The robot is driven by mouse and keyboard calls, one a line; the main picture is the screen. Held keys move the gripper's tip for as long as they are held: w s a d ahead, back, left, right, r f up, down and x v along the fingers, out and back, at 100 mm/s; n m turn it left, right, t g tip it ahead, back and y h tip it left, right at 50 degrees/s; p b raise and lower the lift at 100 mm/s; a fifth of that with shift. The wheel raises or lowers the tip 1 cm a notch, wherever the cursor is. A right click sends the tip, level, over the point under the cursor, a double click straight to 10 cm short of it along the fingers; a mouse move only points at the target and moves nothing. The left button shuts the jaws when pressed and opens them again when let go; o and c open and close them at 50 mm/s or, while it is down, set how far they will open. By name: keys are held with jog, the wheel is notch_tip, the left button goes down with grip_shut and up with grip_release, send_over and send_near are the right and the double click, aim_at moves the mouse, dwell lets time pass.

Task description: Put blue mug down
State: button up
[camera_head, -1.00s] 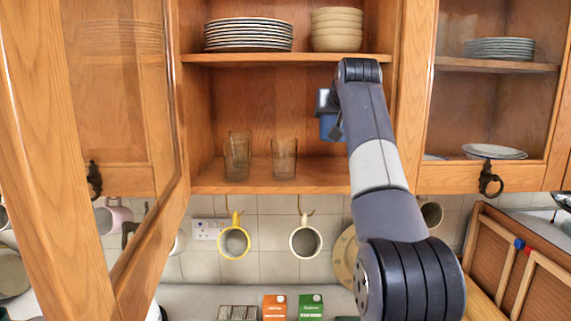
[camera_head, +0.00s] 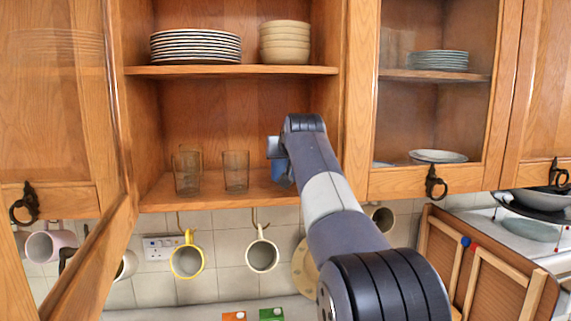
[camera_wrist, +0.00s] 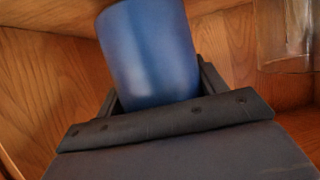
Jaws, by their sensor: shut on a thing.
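The blue mug (camera_wrist: 149,55) is held between the fingers of my gripper (camera_wrist: 158,92) in the wrist view. The mug looks slightly tilted in that picture. In the head view a small part of the blue mug (camera_head: 279,170) shows beside my gripper (camera_head: 281,158), mostly hidden by the arm. They are inside the open cabinet, low over the right part of the lower shelf (camera_head: 215,197). I cannot tell whether the mug touches the shelf.
Two clear glasses (camera_head: 235,171) stand on the lower shelf, left of the mug; one glass (camera_wrist: 285,35) shows at the wrist view's upper right. Plates (camera_head: 196,47) and bowls (camera_head: 284,42) fill the upper shelf (camera_head: 232,71). The open cabinet door (camera_head: 75,265) is at left.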

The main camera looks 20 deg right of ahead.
jog(key=shift+f, duration=1.15)
jog(key=shift+f, duration=0.1)
jog(key=o, duration=1.2)
jog(key=b+v, duration=0.3)
jog(key=v, duration=0.9)
